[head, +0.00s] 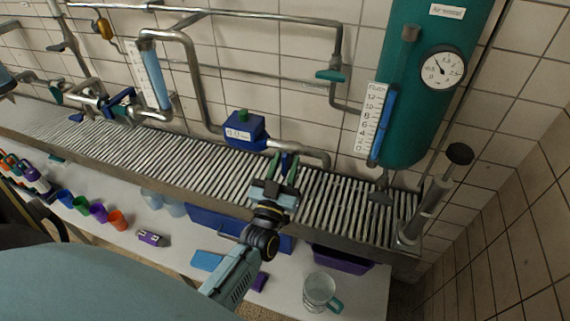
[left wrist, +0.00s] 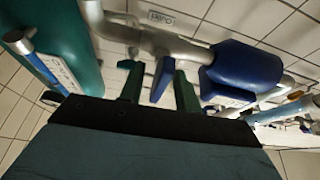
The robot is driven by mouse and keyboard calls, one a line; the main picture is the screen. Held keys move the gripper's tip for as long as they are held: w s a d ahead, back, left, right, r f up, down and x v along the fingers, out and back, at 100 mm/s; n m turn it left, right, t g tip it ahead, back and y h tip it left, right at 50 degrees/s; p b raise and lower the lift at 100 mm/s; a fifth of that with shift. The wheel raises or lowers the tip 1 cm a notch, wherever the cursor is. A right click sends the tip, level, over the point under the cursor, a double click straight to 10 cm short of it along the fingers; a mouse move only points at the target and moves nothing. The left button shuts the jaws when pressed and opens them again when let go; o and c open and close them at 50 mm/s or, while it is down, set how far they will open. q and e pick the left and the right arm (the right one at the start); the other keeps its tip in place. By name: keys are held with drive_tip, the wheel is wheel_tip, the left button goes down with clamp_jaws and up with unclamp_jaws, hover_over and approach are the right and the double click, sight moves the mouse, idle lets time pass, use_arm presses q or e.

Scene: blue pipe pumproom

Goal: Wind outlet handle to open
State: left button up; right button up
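The outlet handle (left wrist: 162,80) is a blue lever under a grey pipe, below a wall label that seems to read "Outlet", in the left wrist view. In the head view a bit of blue shows between my fingers by the pipe end, mostly hidden. My left gripper (head: 284,170) reaches up to the pipe to the right of the blue pump box. In the left wrist view its green fingers (left wrist: 159,88) stand on either side of the handle, with gaps on both sides, so it is open. My right gripper is not in view.
The blue pump box (head: 245,130) is close on the left of the gripper. The green air vessel (head: 408,130) with gauge (head: 442,68) stands to the right. A slatted grate (head: 190,165) lies below the pipes. Cups and a glass jug (head: 319,290) stand on the white bench.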

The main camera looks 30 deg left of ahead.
use_arm(q)
drive_tip(key=v, duration=1.3)
drive_tip(key=shift+s+b, duration=0.25)
drive_tip(key=shift+b, duration=0.2)
drive_tip(key=shift+d, duration=0.15)
drive_tip(key=s+d+f+m+g+h, duration=0.1)
drive_tip(key=s+d+f+g+h, duration=0.2)
drive_tip(key=f, duration=0.7)
drive_tip(key=s+d+f+m+g+h, duration=0.1)
drive_tip(key=s+f+m+g, duration=0.2)
drive_tip(key=f, duration=0.7)
drive_tip(key=s+d+f+g+h, duration=0.25)
drive_tip(key=f+g, duration=0.25)
drive_tip(key=f, duration=0.4)
drive_tip(key=s+a+f+g, duration=0.1)
drive_tip(key=s+f+g, duration=0.2)
drive_tip(key=s, duration=0.4)
drive_tip(key=s+a+f+m+g, duration=0.1)
drive_tip(key=s+a+f+g, duration=0.1)
drive_tip(key=s+f, duration=0.4)
drive_tip(key=s+a+f+g+y, duration=0.1)
drive_tip(key=s+f+g, duration=0.3)
drive_tip(key=s, duration=0.6)
drive_tip(key=shift+s+a+f+m+g, duration=0.2)
drive_tip(key=shift+a+m+g, duration=0.25)
drive_tip(key=shift+a, duration=0.3)
